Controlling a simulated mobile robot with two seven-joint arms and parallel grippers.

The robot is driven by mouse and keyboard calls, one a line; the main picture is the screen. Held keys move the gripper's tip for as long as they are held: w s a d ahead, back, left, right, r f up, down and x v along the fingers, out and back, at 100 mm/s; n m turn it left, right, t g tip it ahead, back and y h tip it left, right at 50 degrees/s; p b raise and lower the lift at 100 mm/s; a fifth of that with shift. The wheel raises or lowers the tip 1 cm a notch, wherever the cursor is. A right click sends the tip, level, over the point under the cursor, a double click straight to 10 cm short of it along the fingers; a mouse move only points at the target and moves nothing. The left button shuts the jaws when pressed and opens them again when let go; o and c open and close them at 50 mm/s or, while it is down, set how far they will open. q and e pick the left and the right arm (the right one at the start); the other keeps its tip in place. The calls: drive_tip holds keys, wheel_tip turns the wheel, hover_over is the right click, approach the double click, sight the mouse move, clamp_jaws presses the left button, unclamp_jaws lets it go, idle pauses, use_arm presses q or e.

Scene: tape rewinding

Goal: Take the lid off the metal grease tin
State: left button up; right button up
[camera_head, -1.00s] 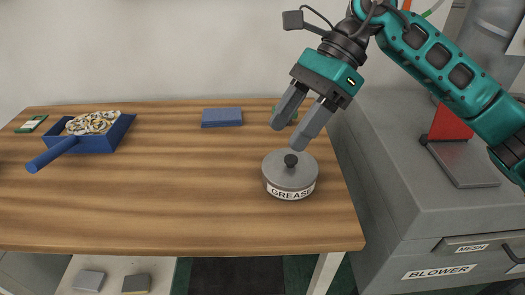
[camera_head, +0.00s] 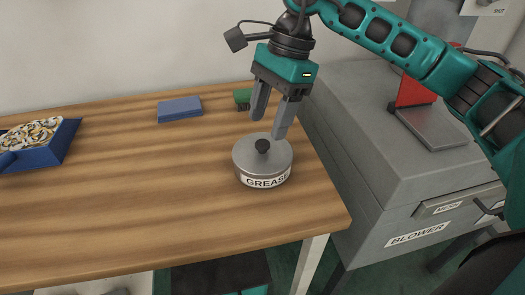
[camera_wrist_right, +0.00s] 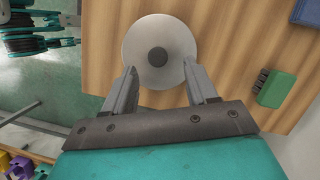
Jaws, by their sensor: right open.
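The round metal grease tin (camera_head: 264,180) stands upright on the wooden table near its right edge, with a "GREASE" label on its side. Its flat grey lid (camera_head: 245,152) is on, with a dark round knob (camera_head: 262,146) at the centre. My right gripper (camera_head: 267,128) is open and empty, pointing down just above and behind the tin. In the right wrist view the lid (camera_wrist_right: 140,52) and knob (camera_wrist_right: 158,57) lie ahead of the open fingers (camera_wrist_right: 160,72), the knob roughly centred between them. Contact with the lid cannot be told. My left gripper is not in view.
A blue pan (camera_head: 58,149) of small rings is at the left. A blue block (camera_head: 180,109) and a green brush-like block (camera_head: 242,97) lie at the back. A grey blower cabinet (camera_head: 385,165) stands right of the table. The table's front middle is clear.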

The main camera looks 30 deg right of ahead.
sight(263, 143)
drive_tip(key=x, duration=0.4)
drive_tip(key=shift+s+f, duration=0.15)
drive_tip(key=shift+s, duration=0.05)
drive_tip(key=shift+c, duration=0.3)
clamp_jaws()
